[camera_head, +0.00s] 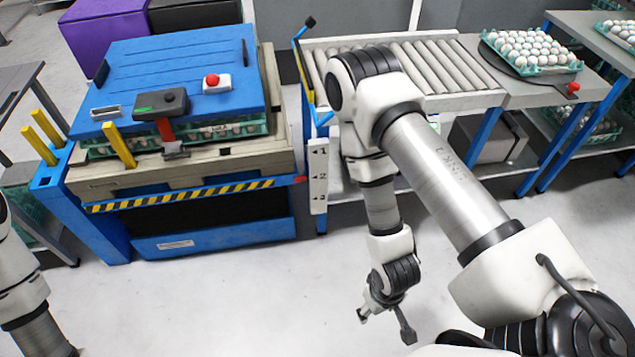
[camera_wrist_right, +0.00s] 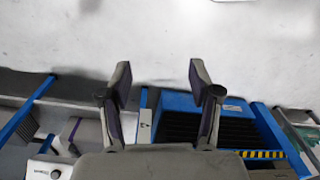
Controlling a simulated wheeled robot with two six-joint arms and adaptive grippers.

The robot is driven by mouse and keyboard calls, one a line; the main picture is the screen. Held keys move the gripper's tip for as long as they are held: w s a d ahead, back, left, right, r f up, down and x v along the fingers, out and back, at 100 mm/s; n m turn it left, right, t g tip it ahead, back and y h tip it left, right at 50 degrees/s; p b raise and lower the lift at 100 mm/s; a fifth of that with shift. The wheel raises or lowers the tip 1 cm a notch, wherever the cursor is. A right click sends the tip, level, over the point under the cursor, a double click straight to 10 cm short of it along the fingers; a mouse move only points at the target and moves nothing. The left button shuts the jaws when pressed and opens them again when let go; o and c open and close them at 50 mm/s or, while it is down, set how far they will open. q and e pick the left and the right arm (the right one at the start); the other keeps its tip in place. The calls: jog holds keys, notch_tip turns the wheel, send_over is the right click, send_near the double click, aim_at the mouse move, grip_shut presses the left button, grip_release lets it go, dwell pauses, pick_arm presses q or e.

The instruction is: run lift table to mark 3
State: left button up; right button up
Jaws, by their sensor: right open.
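The lift table (camera_head: 180,188) stands at the left, with a yellow-black striped front edge and a blue cover (camera_head: 180,62) over green egg trays. A red tip at its right edge (camera_head: 300,180) is beside the lower part of the white mark plate (camera_head: 318,165), near marks 2 and 3; I cannot tell exactly which it meets. A black control box (camera_head: 160,104) with a green light and red lever sits on the front of the cover. My right gripper (camera_head: 388,316) is open and empty above the floor, also in the right wrist view (camera_wrist_right: 159,85). My left gripper is out of view.
A red stop button (camera_head: 212,80) on a white box sits on the cover. Yellow posts (camera_head: 118,145) stand at the front. A roller conveyor (camera_head: 440,65) leads right to an egg tray (camera_head: 540,70). The floor before the lift table is clear.

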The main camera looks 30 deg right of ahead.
grip_shut()
dwell(1.3)
